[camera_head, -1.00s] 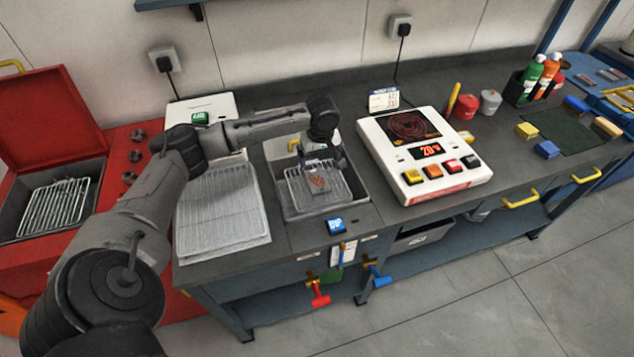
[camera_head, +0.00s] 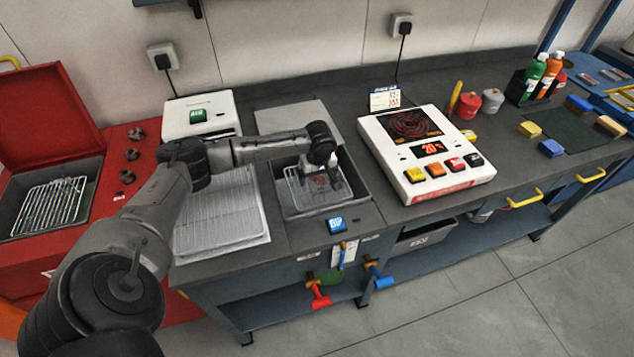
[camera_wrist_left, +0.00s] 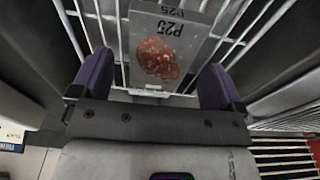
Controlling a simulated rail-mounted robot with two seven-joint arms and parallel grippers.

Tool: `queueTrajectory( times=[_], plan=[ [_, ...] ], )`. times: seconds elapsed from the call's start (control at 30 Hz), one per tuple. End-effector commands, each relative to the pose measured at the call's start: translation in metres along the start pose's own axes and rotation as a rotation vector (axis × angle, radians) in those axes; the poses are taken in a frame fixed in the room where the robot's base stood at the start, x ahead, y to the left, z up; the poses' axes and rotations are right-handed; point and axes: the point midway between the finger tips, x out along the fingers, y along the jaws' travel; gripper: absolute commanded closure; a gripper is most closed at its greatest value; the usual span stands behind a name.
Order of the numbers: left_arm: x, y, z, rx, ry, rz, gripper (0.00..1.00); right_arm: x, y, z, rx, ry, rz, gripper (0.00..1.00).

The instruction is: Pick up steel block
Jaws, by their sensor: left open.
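The steel block (camera_wrist_left: 170,25) is a grey plate-like piece marked P25 with a rusty red-brown patch. It lies on a wire rack in the wrist view. In the head view the rack sits in a grey basin (camera_head: 361,198) in the bench, and the block (camera_head: 318,183) is partly hidden by my gripper. My left gripper (camera_head: 324,188) is open and reaches down into the basin over the block. In the wrist view its purple-tipped fingers (camera_wrist_left: 153,84) stand on either side of the block, with gaps visible. My right gripper is not in view.
A wire rack on a tray (camera_head: 220,215) lies left of the basin. A hotplate unit (camera_head: 452,182) with coloured buttons stands close on the right. A blue button (camera_head: 336,224) is on the bench's front edge. A red grill box (camera_head: 60,130) stands far left.

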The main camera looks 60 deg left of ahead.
Motion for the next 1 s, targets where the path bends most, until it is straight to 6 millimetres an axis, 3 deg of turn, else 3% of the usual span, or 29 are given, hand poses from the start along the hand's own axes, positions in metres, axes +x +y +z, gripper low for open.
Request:
queueTrajectory(
  times=[0.1,0.33,1.0],
  plan=[
    [0.0108,-0.0004,0.0001,0.001,0.001,-0.001,0.06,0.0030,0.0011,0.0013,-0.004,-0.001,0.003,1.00],
    [0.0107,-0.0002,0.0000,0.001,0.001,0.000,0.08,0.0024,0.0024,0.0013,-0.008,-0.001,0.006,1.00],
    [0.0104,-0.0002,0.0000,0.000,0.000,0.000,0.72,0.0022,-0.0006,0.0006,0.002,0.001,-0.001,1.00]
  ],
)
